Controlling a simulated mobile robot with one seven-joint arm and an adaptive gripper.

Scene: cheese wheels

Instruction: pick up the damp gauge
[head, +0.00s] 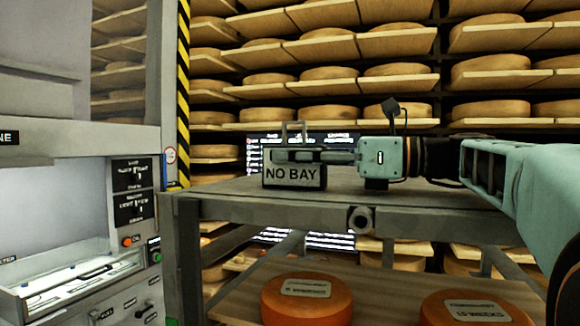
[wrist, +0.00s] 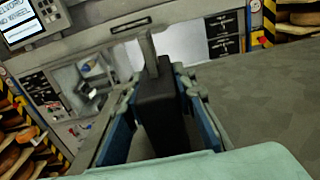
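A small dark box with a top handle and a pale "NO BAY" label (head: 293,178) stands upright on the cart top (head: 235,190); it is the likely damp gauge, but no dial shows. My gripper (head: 284,156) reaches in from the right, level, with a finger across the front of the box above the label. In the wrist view, the dark box (wrist: 160,115) with its upright handle is between the two fingers of my gripper (wrist: 155,85). The fingers lie close along its sides. I cannot tell whether both press on it.
Orange cheese wheels (head: 306,298) lie on the cart's lower shelf. Racks of cheese wheels (head: 330,113) fill the back, with a dark screen (head: 262,146) behind the box. A machine with a lit chamber (head: 60,220) and a striped post (head: 183,95) stand at left.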

